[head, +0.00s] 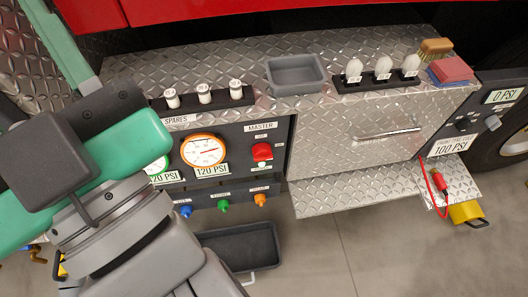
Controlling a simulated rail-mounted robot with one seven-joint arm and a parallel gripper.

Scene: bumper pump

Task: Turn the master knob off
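The master knob (262,152) is red and sits on the dark control panel, below the white MASTER label (261,126). Small marks lie around it, too small to read. Its exact setting is hard to tell at this size. An orange-rimmed gauge (204,150) is left of it, with a 120 PSI readout below. My arm fills the left side of the head view and covers the panel's left part. No gripper fingers show. Nothing is seen touching the knob.
Blue (185,211), green (223,206) and orange (260,200) knobs sit low on the panel. A dark bin (240,248) stands below. The shelf above holds a spares rack (203,99), grey tray (296,74), second rack (380,79), brush (436,48) and red block (451,70).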

